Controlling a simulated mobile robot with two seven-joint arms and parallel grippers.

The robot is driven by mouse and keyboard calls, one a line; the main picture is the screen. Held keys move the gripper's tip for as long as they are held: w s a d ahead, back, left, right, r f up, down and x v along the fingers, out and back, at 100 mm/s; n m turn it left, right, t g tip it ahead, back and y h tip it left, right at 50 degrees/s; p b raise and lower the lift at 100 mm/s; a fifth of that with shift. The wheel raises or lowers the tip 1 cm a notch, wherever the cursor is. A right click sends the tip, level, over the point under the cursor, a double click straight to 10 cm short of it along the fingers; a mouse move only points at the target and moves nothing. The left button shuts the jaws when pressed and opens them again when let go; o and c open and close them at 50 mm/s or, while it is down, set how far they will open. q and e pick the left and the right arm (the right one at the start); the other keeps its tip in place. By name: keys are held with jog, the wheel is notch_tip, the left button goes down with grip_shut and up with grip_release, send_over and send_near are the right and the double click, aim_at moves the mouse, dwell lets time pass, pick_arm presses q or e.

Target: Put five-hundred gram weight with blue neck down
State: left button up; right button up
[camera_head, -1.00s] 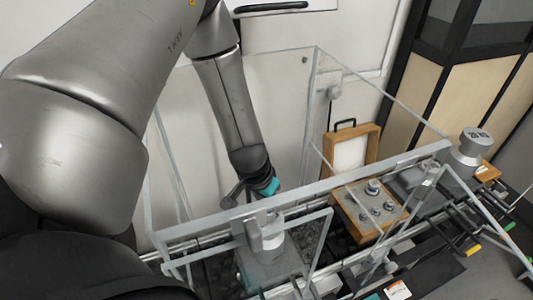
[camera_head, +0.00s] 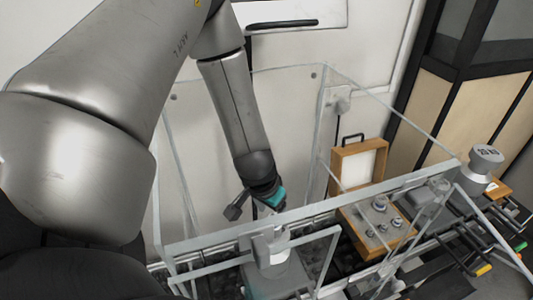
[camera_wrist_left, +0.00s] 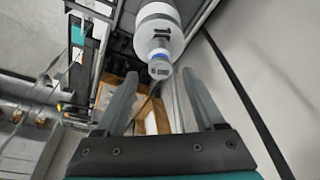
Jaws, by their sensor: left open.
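The five-hundred gram weight with the blue neck (camera_wrist_left: 160,45) is a pale metal cylinder with a dark marking, at the top centre of the left wrist view. My left gripper (camera_wrist_left: 158,90) is open, with one dark finger on each side below the weight. The weight's knob lies near the gap between the fingertips, and I see no finger closed on it. In the head view my left gripper (camera_head: 274,203) reaches down inside a clear glass enclosure (camera_head: 210,238). A pale cylinder just below it is partly hidden by the enclosure's frame. My right gripper is not in view.
An open wooden weight box (camera_head: 362,245) with several small metal weights stands right of the enclosure's middle. A large metal weight (camera_head: 484,165) stands at the far right. The glass walls and frame bars surround my left gripper closely.

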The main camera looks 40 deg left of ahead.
pick_arm(q)
jog(key=p+v, duration=0.2)
jog(key=v, duration=0.7)
jog(key=shift+r, duration=0.35)
jog(key=shift+d, duration=0.1)
